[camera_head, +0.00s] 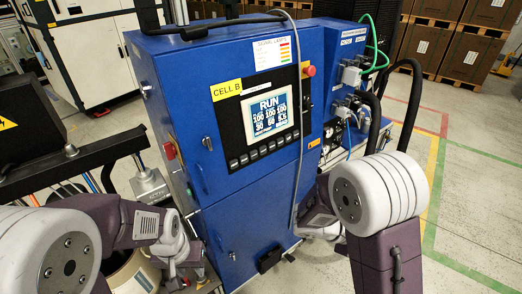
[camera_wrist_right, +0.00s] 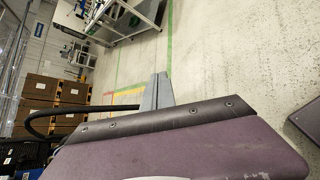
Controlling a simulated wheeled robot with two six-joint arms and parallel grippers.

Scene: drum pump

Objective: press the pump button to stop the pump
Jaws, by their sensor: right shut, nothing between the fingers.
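A blue control cabinet (camera_head: 225,215) stands in the middle of the head view. Its screen (camera_head: 270,112) reads RUN, with a row of small buttons (camera_head: 262,152) below it. A red button (camera_head: 309,71) sits at the panel's upper right, and another red one (camera_head: 169,151) is on the cabinet's left side. I cannot tell which is the pump button. My left gripper (camera_head: 188,272) is low beside the cabinet's left side; its fingers are unclear. My right gripper (camera_wrist_right: 157,92) is shut and empty in the right wrist view, with floor behind it. In the head view its fingers are hidden.
A drum (camera_head: 135,272) with a pale rim is partly hidden at lower left. Black hoses (camera_head: 412,105) and green tubing (camera_head: 378,50) run at the cabinet's right. Stacked boxes (camera_head: 430,45) stand behind. The floor at the right (camera_head: 480,190) is clear.

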